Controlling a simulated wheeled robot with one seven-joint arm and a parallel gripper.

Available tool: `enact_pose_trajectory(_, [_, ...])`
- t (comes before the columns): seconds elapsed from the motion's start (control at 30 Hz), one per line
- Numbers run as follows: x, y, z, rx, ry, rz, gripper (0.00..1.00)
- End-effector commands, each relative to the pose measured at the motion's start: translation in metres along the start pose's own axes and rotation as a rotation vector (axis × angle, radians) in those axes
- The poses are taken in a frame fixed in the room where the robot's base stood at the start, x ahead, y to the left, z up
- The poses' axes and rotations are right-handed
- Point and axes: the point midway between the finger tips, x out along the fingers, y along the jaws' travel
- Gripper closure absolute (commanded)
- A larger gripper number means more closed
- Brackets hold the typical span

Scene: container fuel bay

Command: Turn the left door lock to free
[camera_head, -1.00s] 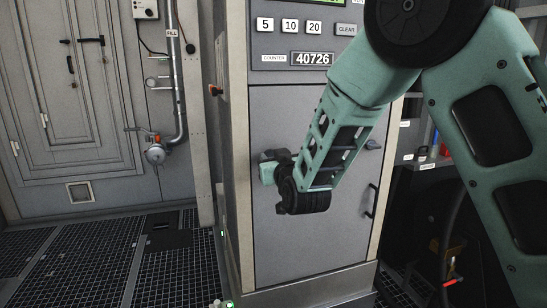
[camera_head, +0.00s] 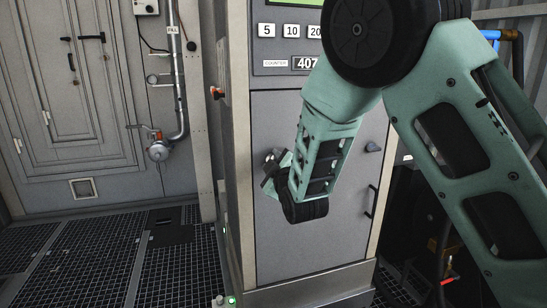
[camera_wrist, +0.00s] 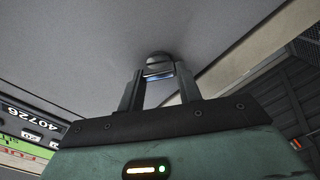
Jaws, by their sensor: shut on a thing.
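The left door lock (camera_wrist: 158,58) shows in the wrist view as a small dark round knob on the grey cabinet door (camera_head: 278,245). My gripper (camera_wrist: 160,72) has its two fingers on either side of the knob and is shut on it. In the head view my gripper (camera_head: 270,168) is tilted against the left part of the door, and it and my wrist hide the left lock. The marking that tells the lock's setting cannot be made out.
A black door handle (camera_head: 371,201) stands out below the right knob. Above is a panel with numbered buttons (camera_head: 290,30) and a counter (camera_head: 304,63). A wall door (camera_head: 75,90) and a pipe with a valve (camera_head: 158,151) are at the left. The grated floor (camera_head: 95,262) there is clear.

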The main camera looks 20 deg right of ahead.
Motion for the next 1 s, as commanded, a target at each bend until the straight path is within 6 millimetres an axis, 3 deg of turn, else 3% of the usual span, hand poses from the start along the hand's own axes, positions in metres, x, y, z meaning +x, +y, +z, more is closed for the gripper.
enact_pose_trajectory(0.5, [0.0000,0.0011,-0.0004,-0.448,-0.002,0.002,0.88])
enact_pose_trajectory(1.0, [0.0005,0.0006,0.0018,-0.631,-0.004,0.005,0.88])
